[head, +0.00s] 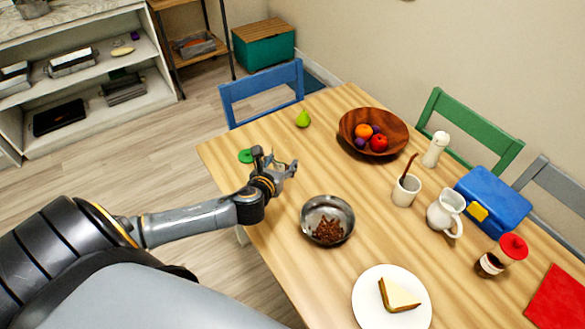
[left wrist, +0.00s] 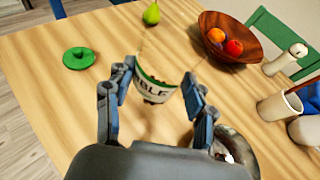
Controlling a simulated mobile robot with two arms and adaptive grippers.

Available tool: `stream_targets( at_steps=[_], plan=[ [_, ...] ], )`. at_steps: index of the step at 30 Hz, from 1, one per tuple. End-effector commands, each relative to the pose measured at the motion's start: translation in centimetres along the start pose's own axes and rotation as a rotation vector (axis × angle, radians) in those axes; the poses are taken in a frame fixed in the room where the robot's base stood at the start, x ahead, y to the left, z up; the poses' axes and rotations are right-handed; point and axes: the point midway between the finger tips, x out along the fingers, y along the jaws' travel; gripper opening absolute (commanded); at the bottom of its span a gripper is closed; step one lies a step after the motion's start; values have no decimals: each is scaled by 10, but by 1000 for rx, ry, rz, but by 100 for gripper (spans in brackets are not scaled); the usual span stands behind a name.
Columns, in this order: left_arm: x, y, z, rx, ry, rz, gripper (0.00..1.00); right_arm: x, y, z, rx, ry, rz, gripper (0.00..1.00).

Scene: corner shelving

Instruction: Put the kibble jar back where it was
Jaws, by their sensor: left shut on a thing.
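The kibble jar (left wrist: 155,89) shows in the left wrist view as a pale container with dark lettering ending in "BLE" and a green rim. It is tilted between the fingers of my left gripper (left wrist: 152,92), which is shut on it. In the head view my left gripper (head: 283,168) is over the table's near-left part, and the jar is hard to make out there. A green lid (head: 245,156) with a knob lies on the table beyond the gripper; it also shows in the left wrist view (left wrist: 78,58). A metal bowl (head: 312,208) holds brown kibble (head: 328,230). My right gripper is out of view.
On the wooden table (head: 270,135) are a pear (head: 303,118), fruit bowl (head: 352,128), utensil cup (head: 404,192), white pitcher (head: 443,212), blue box (head: 497,200), red-capped jar (head: 500,256) and cake plate (head: 365,308). A white shelf unit (head: 100,98) stands at the back left.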

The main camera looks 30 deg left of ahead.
Motion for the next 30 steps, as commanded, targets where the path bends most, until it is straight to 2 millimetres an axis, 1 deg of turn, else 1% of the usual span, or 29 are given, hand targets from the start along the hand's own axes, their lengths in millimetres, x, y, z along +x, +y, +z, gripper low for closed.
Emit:
stream_targets(
  at_steps=[1, 3, 6, 9, 12, 20, 21, 25, 30],
  plan=[
    [12, -2, 3, -4, -4, 2, 7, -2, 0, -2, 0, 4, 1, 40],
    [28, -4, 2, -3, -4, 2, 7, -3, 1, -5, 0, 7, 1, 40],
    [48, -6, -12, -2, -1, 1, 7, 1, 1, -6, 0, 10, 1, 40],
    [66, -8, -21, -2, -2, 2, 7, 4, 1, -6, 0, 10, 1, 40],
    [78, -9, -28, -1, -2, 0, 7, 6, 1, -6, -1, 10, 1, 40],
    [96, -11, -37, -1, -2, 0, 7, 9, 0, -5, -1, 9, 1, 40],
    [98, -11, -45, -1, 1, 1, 7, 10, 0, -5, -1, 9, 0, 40],
    [104, -11, -61, -1, 0, 1, 7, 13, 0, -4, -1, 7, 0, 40],
    [106, -11, -64, 1, -2, -1, 7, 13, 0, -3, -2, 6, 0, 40]
  ],
)
